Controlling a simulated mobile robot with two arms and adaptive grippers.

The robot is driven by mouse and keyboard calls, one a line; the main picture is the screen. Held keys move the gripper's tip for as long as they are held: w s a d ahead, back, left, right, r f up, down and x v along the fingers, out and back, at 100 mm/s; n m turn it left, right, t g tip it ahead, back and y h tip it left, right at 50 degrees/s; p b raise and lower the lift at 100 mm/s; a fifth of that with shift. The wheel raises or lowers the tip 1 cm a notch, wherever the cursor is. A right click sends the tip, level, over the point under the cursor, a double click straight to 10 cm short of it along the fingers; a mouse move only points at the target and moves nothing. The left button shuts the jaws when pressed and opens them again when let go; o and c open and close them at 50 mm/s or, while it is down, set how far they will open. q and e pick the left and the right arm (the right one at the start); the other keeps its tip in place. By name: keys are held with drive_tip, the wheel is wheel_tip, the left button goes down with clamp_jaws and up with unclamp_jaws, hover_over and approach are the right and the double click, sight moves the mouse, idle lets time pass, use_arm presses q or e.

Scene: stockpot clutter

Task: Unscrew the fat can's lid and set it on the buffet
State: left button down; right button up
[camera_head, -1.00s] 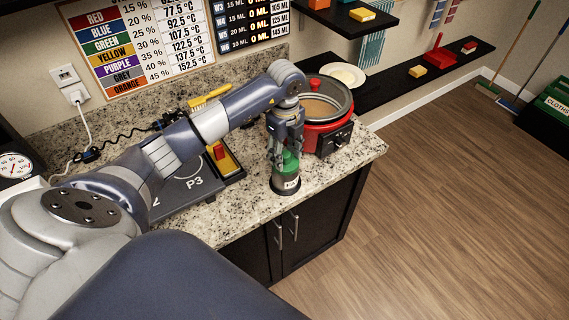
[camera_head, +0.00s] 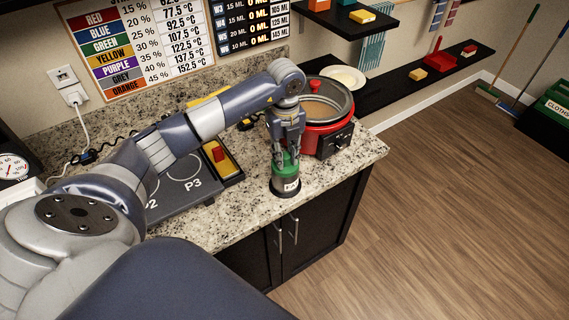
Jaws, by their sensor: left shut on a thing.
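The fat can (camera_head: 287,187) stands upright on the granite-topped buffet (camera_head: 228,224) near its front edge. It has a pale label with partly readable letters and a dark base. Its green lid (camera_head: 287,165) shows between my gripper's fingers at the top. My left gripper (camera_head: 286,158) points straight down from above and is shut on the green lid. I cannot tell whether the lid is loose from the can; it sits right at the can's top. My right gripper is not in view.
A red stockpot (camera_head: 327,127) with a glass-like rim stands just behind the can, close to my left wrist. A dark P2/P3 board (camera_head: 178,194) and a red-and-yellow switch block (camera_head: 218,154) lie to the left. Some bare granite lies right of the can.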

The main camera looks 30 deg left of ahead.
use_arm(q)
drive_tip(key=shift+r+n+p, duration=0.1)
drive_tip(key=shift+n+p, duration=0.3)
drive_tip(key=shift+n, duration=1.8)
drive_tip(key=shift+p, duration=0.35)
drive_tip(key=shift+n+p, duration=0.5)
drive_tip(key=shift+n, duration=0.6)
drive_tip(key=shift+n+p, duration=0.35)
drive_tip(key=shift+n, duration=0.85)
